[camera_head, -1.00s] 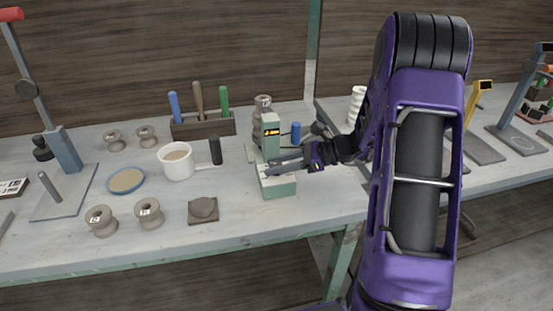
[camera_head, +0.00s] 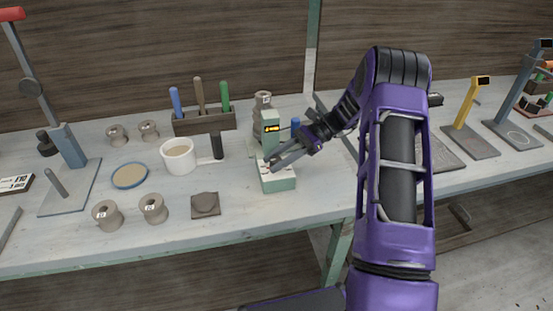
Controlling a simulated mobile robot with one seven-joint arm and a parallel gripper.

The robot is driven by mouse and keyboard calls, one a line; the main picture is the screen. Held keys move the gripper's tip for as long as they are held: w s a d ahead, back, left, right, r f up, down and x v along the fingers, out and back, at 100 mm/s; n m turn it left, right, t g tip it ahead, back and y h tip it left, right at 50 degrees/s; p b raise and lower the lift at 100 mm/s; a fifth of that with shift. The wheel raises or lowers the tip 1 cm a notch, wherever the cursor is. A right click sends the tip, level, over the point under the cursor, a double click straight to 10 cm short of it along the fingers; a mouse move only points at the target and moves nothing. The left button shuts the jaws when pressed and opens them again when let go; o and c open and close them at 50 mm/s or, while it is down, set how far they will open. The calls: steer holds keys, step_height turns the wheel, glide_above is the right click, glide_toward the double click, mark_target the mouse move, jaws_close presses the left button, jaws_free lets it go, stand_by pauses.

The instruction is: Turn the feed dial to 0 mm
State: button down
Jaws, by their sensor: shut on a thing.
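The pale green machine (camera_head: 278,183) stands near the middle of the bench, with a small lit display (camera_head: 272,129) on its upright. Marks show on top of its low base. My gripper (camera_head: 268,164) comes in from the upper right, tilted down, with its fingertips at the top of that base. It is shut on the feed dial, which the fingers mostly hide. The dial's pointer and its setting are too small to read.
A white cup (camera_head: 179,157), a blue dish (camera_head: 129,175) and a dark square slab (camera_head: 205,204) lie left of the machine. A tool rack (camera_head: 204,123) stands behind. A grey spool (camera_head: 262,101) is close behind the machine. Free bench lies in front.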

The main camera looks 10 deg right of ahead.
stand_by(0.3)
steer(key=c, duration=0.7)
jaws_free()
steer(key=shift+c, duration=0.2)
steer(key=v, duration=1.7)
steer(key=shift+d+p, duration=0.2)
steer(key=shift+p, duration=0.2)
steer(key=shift+r, duration=0.1)
